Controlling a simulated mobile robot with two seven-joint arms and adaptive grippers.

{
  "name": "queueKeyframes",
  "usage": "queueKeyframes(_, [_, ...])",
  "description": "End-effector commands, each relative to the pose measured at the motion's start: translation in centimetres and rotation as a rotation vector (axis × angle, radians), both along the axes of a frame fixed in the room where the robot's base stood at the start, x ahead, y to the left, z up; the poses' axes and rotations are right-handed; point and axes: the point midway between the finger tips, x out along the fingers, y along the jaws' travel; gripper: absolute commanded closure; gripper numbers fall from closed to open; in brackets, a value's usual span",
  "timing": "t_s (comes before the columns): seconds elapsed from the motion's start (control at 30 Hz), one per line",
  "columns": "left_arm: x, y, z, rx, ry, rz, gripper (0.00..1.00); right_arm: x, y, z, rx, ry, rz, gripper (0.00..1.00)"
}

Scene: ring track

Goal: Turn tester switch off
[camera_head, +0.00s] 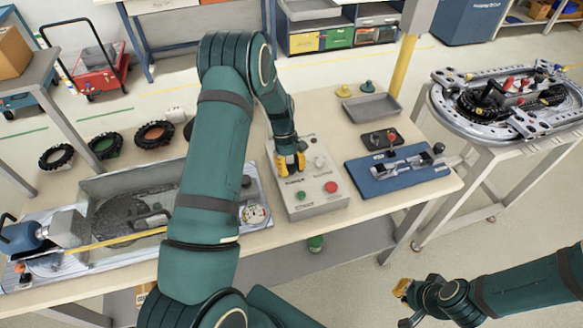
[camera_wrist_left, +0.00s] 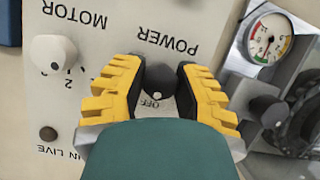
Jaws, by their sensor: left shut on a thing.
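My left gripper (camera_head: 291,163) is at the panel's upper left. In the left wrist view, its yellow fingers (camera_wrist_left: 158,95) are closed around the black POWER switch knob (camera_wrist_left: 159,81), whose white mark points to the OFF label. The light MOTOR knob (camera_wrist_left: 54,54) sits beside it. My right gripper (camera_head: 404,290) hangs low at the right, away from the bench; its fingers are too small to read.
A blue fixture board (camera_head: 375,183) stands right of the panel, with a grey tray (camera_head: 371,108) behind it. A gauge (camera_wrist_left: 267,38) is close beside the left gripper. Several black tyres (camera_head: 57,157) lie at the bench's back left. A ring track (camera_head: 507,97) stands on the right table.

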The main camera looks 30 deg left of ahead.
Motion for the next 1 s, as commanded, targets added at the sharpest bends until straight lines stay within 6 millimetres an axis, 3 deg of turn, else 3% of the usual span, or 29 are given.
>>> queueKeyframes(0.23, [-0.3, -0.2, -0.3, -0.004, 0.009, -0.002, 1.0, 0.0, 0.0, 0.0, 0.0, 0.0, 0.0, 1.0])
queueKeyframes(0.27, [-0.3, -0.2, -0.3, -0.004, 0.009, -0.002, 0.56, 0.0, 0.0, 0.0, 0.0, 0.0, 0.0, 1.0])
queueKeyframes(0.3, [-0.3, -0.2, -0.3, -0.004, 0.008, -0.002, 0.42, 0.0, 0.0, 0.0, 0.0, 0.0, 0.0, 1.0])
queueKeyframes(0.33, [-0.2, -0.2, -0.2, -0.003, 0.008, -0.001, 0.36, 0.0, 0.0, 0.0, 0.0, 0.0, 0.0, 1.0])
queueKeyframes(0.73, [0.1, 0.1, 0.5, -0.001, 0.001, 0.001, 0.36, 0.0, 0.0, 0.0, 0.0, 0.0, 0.0, 1.0])
queueKeyframes(1.0, [1.1, 1.7, 4.9, -0.001, -0.002, 0.001, 0.36, 0.0, 0.0, 0.0, 0.0, 0.0, 0.0, 1.0])
